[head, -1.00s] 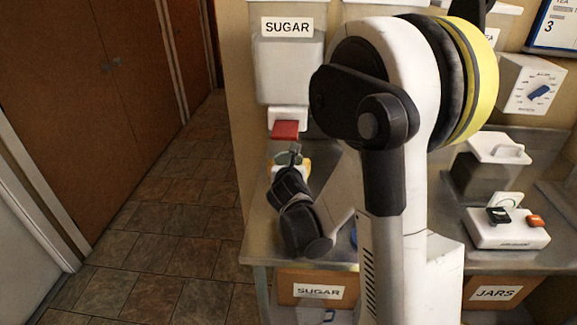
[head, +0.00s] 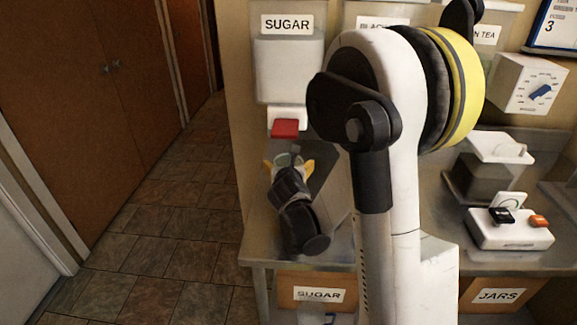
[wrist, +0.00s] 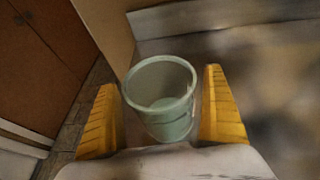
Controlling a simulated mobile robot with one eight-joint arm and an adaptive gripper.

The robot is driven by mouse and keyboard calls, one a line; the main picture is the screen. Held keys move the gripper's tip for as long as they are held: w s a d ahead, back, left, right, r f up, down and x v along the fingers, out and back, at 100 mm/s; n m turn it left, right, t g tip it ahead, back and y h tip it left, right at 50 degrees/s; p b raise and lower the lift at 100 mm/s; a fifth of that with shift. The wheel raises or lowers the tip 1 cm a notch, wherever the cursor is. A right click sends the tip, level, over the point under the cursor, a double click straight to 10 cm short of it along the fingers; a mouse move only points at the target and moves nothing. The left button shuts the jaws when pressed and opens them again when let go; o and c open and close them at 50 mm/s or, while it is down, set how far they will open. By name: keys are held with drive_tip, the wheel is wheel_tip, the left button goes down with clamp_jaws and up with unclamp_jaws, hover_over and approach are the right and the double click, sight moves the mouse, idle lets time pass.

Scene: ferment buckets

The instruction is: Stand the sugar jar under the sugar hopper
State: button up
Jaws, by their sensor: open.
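The sugar jar is a pale green, open-topped, bucket-like vessel (wrist: 160,95). It stands upright between my fingers in the wrist view and looks empty. In the head view only a little of the jar (head: 284,157) shows past my wrist. The sugar hopper (head: 289,70) is a pale bin labelled SUGAR on the wall, with a red spout part (head: 285,128). The jar appears just below this spout in the head view; exact depth alignment is unclear. My gripper (wrist: 162,105) is open, with one yellow finger on each side of the jar.
The metal counter (head: 345,240) ends at the left, beside the tiled floor. A white device (head: 510,235) with black and orange parts and a dial box (head: 528,84) are at the right. Boxes labelled SUGAR (head: 318,294) and JARS (head: 497,295) sit below.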

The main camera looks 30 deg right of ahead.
drive_tip(key=shift+s+a+r, duration=0.15)
drive_tip(key=shift+r, duration=0.15)
drive_tip(key=s+a+r+m+g+y+p, duration=0.1)
drive_tip(key=s+a+r+m+y, duration=0.1)
drive_tip(key=s+a+m, duration=0.4)
drive_tip(key=s+a+r+m+g+y+p, duration=0.1)
drive_tip(key=s+a+m, duration=0.5)
drive_tip(key=s+m, duration=0.6)
drive_tip(key=s+a+r+m+g+y+p, duration=0.1)
drive_tip(key=s+a+r+m+g+y, duration=0.1)
drive_tip(key=s+a+r+m, duration=0.3)
drive_tip(key=s+a+m+y, duration=0.1)
drive_tip(key=s+m, duration=0.3)
drive_tip(key=m, duration=0.3)
drive_tip(key=shift+r+g+y, duration=0.3)
drive_tip(key=shift+g+y, duration=0.1)
